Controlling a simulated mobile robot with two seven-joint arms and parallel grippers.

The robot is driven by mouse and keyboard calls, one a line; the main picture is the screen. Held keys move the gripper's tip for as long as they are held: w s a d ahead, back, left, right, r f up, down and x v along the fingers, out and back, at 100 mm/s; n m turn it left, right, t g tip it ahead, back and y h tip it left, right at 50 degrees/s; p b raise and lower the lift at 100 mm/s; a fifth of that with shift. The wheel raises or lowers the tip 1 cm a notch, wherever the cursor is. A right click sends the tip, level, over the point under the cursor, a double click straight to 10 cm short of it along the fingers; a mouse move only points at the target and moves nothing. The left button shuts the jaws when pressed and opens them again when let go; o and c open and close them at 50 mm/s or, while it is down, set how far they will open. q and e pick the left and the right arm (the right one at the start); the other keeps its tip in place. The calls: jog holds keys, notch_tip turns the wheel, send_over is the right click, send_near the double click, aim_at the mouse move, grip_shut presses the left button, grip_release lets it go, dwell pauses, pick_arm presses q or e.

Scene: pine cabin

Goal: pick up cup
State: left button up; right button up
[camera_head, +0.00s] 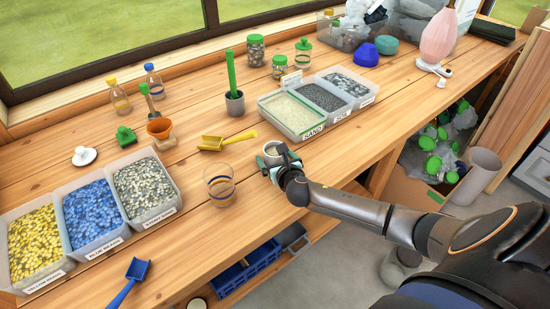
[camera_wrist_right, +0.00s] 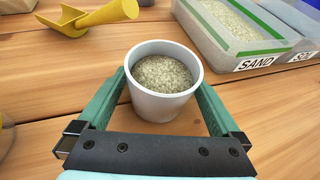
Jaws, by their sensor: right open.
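A white cup (camera_wrist_right: 163,100) filled with sand-like grains stands upright on the wooden bench. It sits between the two green fingers of my right gripper (camera_wrist_right: 161,95) in the right wrist view, with a small gap visible at the sides. In the head view the cup (camera_head: 272,150) shows partly behind my right gripper (camera_head: 272,162), near the bench's front edge. My right gripper is open around the cup. My left gripper is not in view.
A clear glass (camera_head: 219,185) stands left of the cup. A yellow scoop (camera_head: 226,140) lies behind it. The sand tray (camera_head: 291,116) is behind and right. The bench's front edge is close to my right gripper. Bead trays (camera_head: 146,190) stand at the left.

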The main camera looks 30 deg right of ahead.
jog(key=shift+c, duration=0.4)
jog(key=c, duration=1.2)
jog(key=shift+r, duration=0.1)
